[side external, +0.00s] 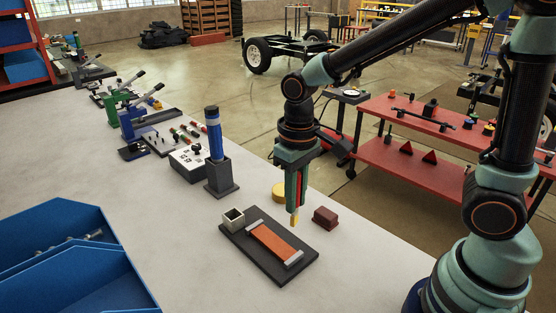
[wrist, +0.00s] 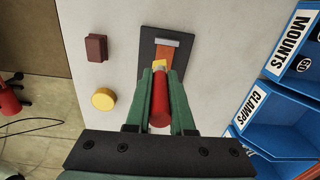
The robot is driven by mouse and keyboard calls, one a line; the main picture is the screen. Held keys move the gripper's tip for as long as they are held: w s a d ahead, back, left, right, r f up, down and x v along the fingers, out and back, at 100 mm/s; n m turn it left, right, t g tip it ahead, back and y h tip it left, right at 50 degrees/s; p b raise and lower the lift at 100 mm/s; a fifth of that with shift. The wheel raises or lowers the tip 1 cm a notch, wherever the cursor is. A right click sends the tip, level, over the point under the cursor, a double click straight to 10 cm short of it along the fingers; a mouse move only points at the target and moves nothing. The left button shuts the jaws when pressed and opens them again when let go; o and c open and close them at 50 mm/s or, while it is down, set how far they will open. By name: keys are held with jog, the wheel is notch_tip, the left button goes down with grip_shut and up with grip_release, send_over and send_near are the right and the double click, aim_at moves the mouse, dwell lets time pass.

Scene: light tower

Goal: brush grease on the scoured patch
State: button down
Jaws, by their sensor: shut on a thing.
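My gripper (side external: 296,190) is shut on a brush with a red handle (wrist: 160,105) and a yellow tip (side external: 294,219). The brush points down, its tip apparently a little above the far side of a dark board (side external: 288,234). The board also shows in the wrist view (wrist: 150,35). An orange strip (side external: 272,242) lies on the board with a grey bar across each end. In the wrist view the tip overlaps part of the orange strip (wrist: 165,54). I cannot make out a separate scoured patch. A small pale open box (side external: 233,219) stands at the board's left corner.
A brown-red block (side external: 325,216) and a yellow round piece (side external: 278,189) stand beyond the board. A blue cylinder stands in a dark holder (side external: 221,180) to the left. Blue bins (side external: 80,285) fill the front left. The pale bench around the board is mostly clear.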

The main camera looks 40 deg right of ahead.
jog(key=shift+s+a+f, duration=0.1)
jog(key=shift+a+f, duration=0.1)
jog(key=shift+f, duration=1.1)
jog(key=shift+s+a+f, duration=0.1)
jog(key=shift+a+f, duration=0.15)
jog(key=shift+f, duration=1.05)
jog(key=shift+a+f, duration=0.2)
jog(key=shift+f, duration=1.1)
jog(key=shift+w+r, duration=0.2)
jog(key=shift+w, duration=0.85)
jog(key=shift+w+d+f, duration=0.1)
jog(key=shift+w+f, duration=0.05)
jog(key=shift+w, duration=2.15)
jog(key=shift+w+f, duration=0.1)
jog(key=shift+w, duration=2.15)
jog(key=shift+s+f, duration=0.15)
jog(key=shift+s, duration=2.65)
jog(key=shift+s+f, duration=0.1)
jog(key=shift+s, duration=2.7)
notch_tip(320, 180, up, 8)
jog(key=shift+f, duration=0.1)
